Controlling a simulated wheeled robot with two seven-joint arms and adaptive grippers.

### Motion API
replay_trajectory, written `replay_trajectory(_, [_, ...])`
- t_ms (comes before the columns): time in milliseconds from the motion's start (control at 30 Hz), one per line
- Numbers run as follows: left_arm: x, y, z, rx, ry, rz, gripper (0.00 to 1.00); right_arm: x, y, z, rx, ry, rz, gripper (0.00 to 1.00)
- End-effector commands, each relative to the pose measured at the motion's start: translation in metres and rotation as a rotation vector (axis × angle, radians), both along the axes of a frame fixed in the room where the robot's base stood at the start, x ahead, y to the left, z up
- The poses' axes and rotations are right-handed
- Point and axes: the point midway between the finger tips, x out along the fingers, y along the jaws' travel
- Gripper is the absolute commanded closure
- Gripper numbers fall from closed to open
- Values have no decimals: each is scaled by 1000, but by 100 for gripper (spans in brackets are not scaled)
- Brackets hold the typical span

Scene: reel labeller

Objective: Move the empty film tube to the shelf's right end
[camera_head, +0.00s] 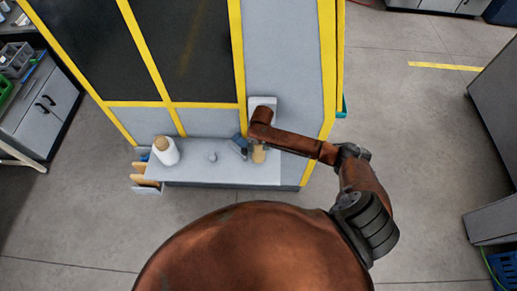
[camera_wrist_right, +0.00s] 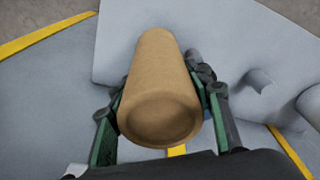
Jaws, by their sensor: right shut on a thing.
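A plain brown cardboard film tube (camera_head: 258,154) is at the right part of the grey shelf (camera_head: 225,174) in the head view. In the right wrist view the tube (camera_wrist_right: 158,85) stands large in the middle, its rounded end facing the camera. My right gripper (camera_head: 260,146) is shut on the tube; in the right wrist view its green-padded fingers (camera_wrist_right: 160,100) press on both sides. I cannot tell whether the tube touches the shelf. The fingertips are largely hidden by my arm in the head view. My left gripper is not in view.
A white film roll (camera_head: 165,151) with a brown core stands at the shelf's left. A small grey knob (camera_head: 212,157) is mid-shelf, and a blue part (camera_head: 239,144) lies just left of the tube. The yellow-framed machine (camera_head: 199,104) rises behind. Brown pieces sit in an opening (camera_head: 144,182) at the left.

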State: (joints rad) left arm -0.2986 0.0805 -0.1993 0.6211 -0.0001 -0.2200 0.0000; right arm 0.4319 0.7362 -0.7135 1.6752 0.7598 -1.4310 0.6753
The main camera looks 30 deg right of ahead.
Motion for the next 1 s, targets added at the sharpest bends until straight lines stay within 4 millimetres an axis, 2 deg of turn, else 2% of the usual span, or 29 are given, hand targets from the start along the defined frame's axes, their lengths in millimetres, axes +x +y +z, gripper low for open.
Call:
replay_trajectory(300, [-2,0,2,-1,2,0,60,3,-5,-35,-1,1,-1,83])
replay_trajectory(700, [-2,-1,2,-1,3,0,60,3,-4,-39,-1,0,-1,83])
replay_trajectory(733, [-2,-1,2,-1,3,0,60,3,-5,-39,-1,0,-1,52])
replay_trajectory(933, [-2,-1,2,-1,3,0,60,3,-5,-39,-1,0,-1,38])
replay_trajectory(1000, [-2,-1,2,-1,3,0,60,3,-5,-39,-1,0,-1,36])
